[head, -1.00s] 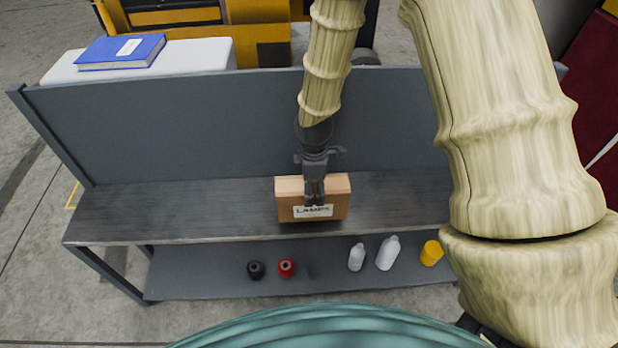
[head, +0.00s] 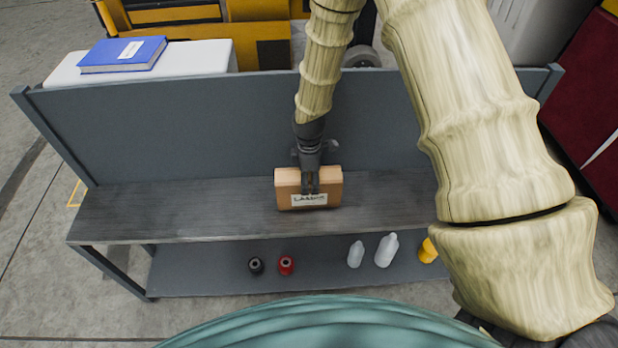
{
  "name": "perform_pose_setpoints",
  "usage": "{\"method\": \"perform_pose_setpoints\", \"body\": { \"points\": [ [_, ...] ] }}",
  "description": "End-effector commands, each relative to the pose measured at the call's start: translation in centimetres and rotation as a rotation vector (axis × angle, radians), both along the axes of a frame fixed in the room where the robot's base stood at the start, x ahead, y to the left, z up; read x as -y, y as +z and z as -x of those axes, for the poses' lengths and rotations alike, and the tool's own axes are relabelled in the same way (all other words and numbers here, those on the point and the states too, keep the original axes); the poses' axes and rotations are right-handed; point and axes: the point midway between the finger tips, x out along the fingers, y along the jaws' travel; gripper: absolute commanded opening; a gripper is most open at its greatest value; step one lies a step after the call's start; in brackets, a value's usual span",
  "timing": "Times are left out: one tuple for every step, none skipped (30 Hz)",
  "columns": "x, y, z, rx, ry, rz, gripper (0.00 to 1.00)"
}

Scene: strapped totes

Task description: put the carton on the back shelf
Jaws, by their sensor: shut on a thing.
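The carton (head: 287,188) is a small brown box with a white label on its front face, over the middle of the dark bench top (head: 150,208). My gripper (head: 311,186) comes down from above and is shut on the carton, its fingers in front of part of the top and label. The carton looks level. I cannot tell whether its bottom touches the bench top or hangs just above it. A tall grey back panel (head: 200,130) stands behind the bench top. A white surface (head: 205,62) behind the panel holds a blue book (head: 122,55).
The lower shelf (head: 200,275) holds a black item (head: 256,265), a red item (head: 286,265), two pale bottles (head: 386,250) and a yellow item (head: 428,250). The bench top is clear left of the carton. My arm hides the bench's right end.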

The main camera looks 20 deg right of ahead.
Motion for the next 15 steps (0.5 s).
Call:
{"method": "perform_pose_setpoints", "body": {
  "points": [
    [0.00,-0.14,0.00,0.000,0.000,0.000,0.05],
    [0.00,-0.26,-0.01,0.000,0.000,0.000,0.05],
    [0.00,-0.33,-0.03,0.001,0.000,0.000,0.05],
    [-0.01,-0.36,-0.03,0.001,0.000,0.000,0.05],
    [-0.01,-0.37,-0.04,0.001,0.000,0.000,0.05],
    [-0.01,-0.37,-0.05,0.001,0.001,0.000,0.05],
    [-0.02,-0.37,-0.05,0.001,0.001,0.000,0.05],
    [-0.02,-0.37,-0.05,0.001,0.001,0.000,0.05],
    [-0.02,-0.37,-0.05,0.001,0.001,0.000,0.05],
    [-0.02,-0.38,-0.05,0.001,0.001,0.000,0.05],
    [-0.02,-0.42,-0.05,0.001,0.001,0.000,0.05],
    [-0.03,-0.50,-0.05,0.001,0.001,0.000,0.05],
    [-0.03,-0.57,-0.05,0.001,0.001,0.000,0.05],
    [-0.03,-0.63,-0.05,0.001,0.001,0.000,0.05],
    [-0.02,-0.69,0.01,0.000,0.001,0.000,0.66]
  ]
}}
